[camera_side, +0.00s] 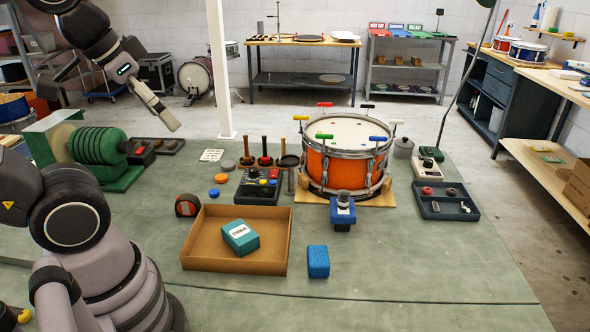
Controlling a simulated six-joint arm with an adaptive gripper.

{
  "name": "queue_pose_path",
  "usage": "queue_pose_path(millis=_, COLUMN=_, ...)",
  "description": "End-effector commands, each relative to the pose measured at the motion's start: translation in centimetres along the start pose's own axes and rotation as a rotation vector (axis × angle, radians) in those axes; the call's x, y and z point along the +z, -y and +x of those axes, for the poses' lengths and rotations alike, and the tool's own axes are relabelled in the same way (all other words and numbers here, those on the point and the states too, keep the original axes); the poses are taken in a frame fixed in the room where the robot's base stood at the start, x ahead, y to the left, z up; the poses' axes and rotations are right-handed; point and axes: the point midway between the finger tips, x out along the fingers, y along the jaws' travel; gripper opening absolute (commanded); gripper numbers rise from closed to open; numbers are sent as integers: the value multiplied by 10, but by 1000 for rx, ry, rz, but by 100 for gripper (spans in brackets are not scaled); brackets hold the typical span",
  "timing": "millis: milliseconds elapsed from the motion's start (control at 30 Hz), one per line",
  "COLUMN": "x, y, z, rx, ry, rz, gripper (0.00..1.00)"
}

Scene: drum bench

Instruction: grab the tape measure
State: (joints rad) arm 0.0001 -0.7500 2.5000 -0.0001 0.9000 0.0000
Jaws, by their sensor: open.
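The tape measure (187,205) is a small dark case with red on it. It sits on the green bench top, against the outside of the left back corner of an open cardboard tray (277,269). My gripper (110,105) is at the upper left, high above the bench. Its fingers are spread apart with nothing seen between them. It is well above and to the left of the tape measure in the picture and does not touch it. The tape measure is in plain view.
The tray holds a teal box (240,237). A blue block (318,261) lies to its right. A black control box (258,187) and a blue disc (213,192) lie behind the tape measure. A green ribbed machine (98,145) stands left, an orange drum (345,167) right.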

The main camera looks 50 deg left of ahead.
Motion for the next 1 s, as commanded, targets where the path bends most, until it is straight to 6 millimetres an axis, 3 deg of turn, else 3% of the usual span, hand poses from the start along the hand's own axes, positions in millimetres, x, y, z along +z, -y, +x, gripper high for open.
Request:
queue_pose_path(millis=367, x=-4, y=2, z=1, rx=-8, ry=17, rz=7, gripper=65)
queue_pose_path(millis=567, x=-37, y=20, z=19, rx=-80, ry=198, rz=86, gripper=65)
queue_pose_path(millis=767, x=-82, y=56, z=66, rx=-172, ry=481, rz=216, gripper=65)
queue_pose_path(millis=1000, x=-114, y=106, z=151, rx=-241, ry=830, rz=375, gripper=65)
